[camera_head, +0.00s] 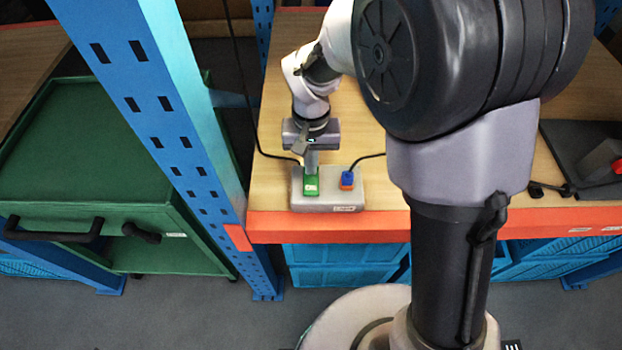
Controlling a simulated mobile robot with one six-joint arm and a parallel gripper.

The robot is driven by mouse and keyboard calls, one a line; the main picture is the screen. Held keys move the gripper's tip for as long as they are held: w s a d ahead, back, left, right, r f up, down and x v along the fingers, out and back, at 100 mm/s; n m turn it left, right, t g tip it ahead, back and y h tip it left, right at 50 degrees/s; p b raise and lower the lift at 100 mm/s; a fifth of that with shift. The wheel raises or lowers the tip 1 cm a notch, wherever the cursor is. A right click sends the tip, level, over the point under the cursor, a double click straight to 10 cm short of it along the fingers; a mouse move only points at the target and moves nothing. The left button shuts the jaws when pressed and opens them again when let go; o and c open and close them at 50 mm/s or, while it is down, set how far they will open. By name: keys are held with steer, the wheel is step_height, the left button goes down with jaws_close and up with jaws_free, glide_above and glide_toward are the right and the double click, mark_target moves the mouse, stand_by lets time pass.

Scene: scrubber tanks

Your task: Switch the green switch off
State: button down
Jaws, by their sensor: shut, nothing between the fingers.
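The green switch (311,186) sits on the left part of a grey switch box (328,207), which lies on the wooden shelf near its orange front edge. A smaller blue and orange switch (347,180) sits to its right on the same box. My gripper (312,170) points down, shut and empty, with its fingertips right at the far end of the green switch. I cannot tell whether they touch it. The fingers hide the far end of the green switch, and its on or off position is not clear.
A blue rack post (165,110) stands left of the shelf, with a green cart (90,180) beyond it. Black cables run to the box from behind. A dark tray (585,150) lies at the right. The wooden shelf (265,185) is clear left of the box.

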steer(key=shift+f+b, duration=0.5)
steer(key=shift+f, duration=0.15)
step_height(320, 180, up, 7)
steer(key=p, duration=0.6)
steer(key=shift+r, duration=0.1)
stand_by(0.3)
